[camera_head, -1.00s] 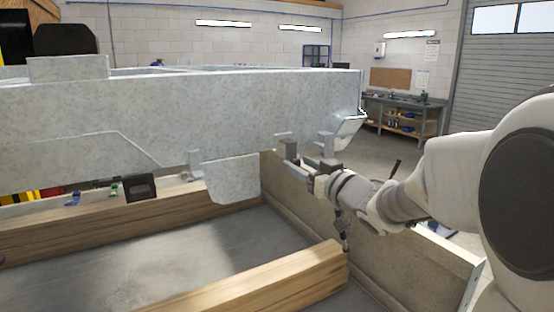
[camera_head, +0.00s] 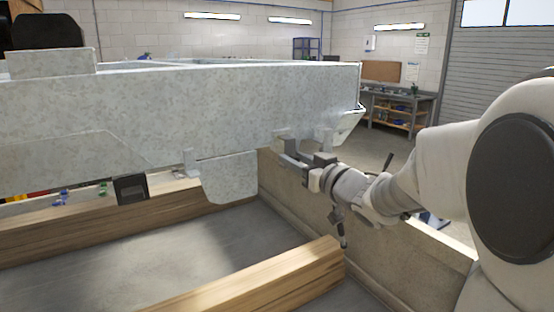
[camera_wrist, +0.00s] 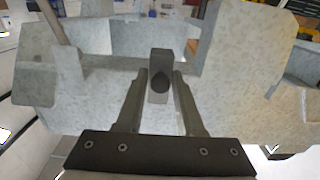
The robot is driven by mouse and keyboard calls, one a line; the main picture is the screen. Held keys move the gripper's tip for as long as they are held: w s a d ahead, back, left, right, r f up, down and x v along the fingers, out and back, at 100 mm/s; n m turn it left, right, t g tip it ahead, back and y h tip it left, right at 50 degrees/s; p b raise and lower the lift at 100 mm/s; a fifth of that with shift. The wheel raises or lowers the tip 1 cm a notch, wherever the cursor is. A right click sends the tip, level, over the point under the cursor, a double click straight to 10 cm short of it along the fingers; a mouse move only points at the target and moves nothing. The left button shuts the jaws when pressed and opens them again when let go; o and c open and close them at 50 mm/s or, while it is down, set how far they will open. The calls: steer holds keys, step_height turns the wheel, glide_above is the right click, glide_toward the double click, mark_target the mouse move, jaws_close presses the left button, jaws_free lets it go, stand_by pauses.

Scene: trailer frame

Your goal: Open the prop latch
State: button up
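The pale speckled metal trailer frame (camera_head: 180,105) crosses the head view, with a plate (camera_head: 228,178) hanging below its side beam. My gripper (camera_head: 291,152) is at the underside of the beam, right of that plate. In the wrist view a small dark grey block with a round end, seemingly the prop latch (camera_wrist: 160,65), stands between the two fingers of my gripper (camera_wrist: 160,78). The fingers are apart with visible gaps on both sides of the block. I cannot tell whether the fingertips reach fully around it. In the head view the latch is mostly hidden by the gripper.
Wooden beams (camera_head: 262,277) lie on the floor below the frame. A low tan wall (camera_head: 400,250) runs beneath my arm. A workbench (camera_head: 400,108) stands at the back right. Open floor lies between the beams.

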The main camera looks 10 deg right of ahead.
jaws_close()
stand_by(1.1)
